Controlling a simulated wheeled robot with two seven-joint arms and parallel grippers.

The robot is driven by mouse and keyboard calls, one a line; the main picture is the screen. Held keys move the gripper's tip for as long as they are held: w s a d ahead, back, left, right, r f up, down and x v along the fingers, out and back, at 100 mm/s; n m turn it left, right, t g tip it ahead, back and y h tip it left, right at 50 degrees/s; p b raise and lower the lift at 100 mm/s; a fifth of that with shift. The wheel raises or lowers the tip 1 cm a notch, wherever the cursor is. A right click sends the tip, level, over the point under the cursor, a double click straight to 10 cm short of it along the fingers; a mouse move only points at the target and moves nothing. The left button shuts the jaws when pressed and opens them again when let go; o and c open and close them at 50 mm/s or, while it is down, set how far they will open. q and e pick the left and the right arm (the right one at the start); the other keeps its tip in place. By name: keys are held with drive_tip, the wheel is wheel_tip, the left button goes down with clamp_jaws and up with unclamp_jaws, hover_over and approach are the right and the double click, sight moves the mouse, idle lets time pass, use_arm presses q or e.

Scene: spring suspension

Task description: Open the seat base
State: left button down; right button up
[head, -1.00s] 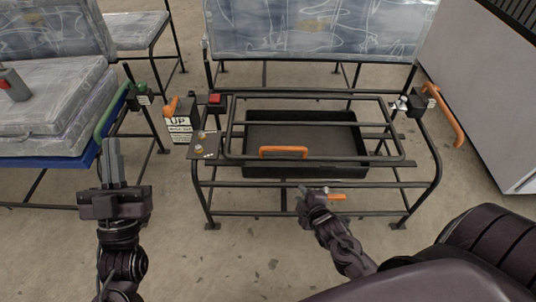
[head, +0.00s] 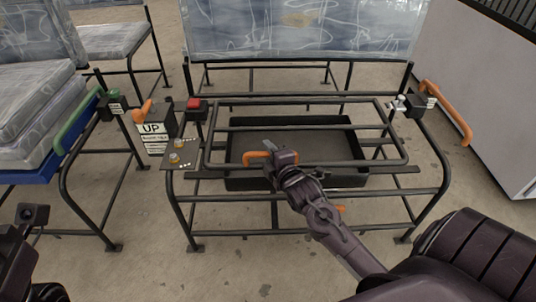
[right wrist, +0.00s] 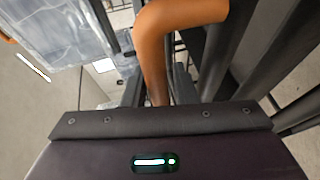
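The seat base is a black tubular frame (head: 300,128) lying flat on a bench stand, with a dark tray (head: 340,178) under it. An orange handle (head: 258,157) sits at its front edge, left of middle. My right gripper (head: 284,156) is at the right end of this handle. In the right wrist view, the orange handle (right wrist: 152,50) runs down between the fingers of my right gripper (right wrist: 158,88); I cannot tell whether they clamp it. Part of my left arm (head: 25,222) shows at the lower left; its finger state is unclear.
A box marked UP (head: 152,128) with an orange lever and a red button box (head: 195,105) stand left of the frame. Another orange handle (head: 448,105) is at the right. A seat with a green handle (head: 72,133) stands at the left. A grey cabinet (head: 490,85) stands at the right.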

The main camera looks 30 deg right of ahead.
drive_tip(key=shift+w, duration=0.4)
drive_tip(key=shift+f, duration=0.1)
clamp_jaws()
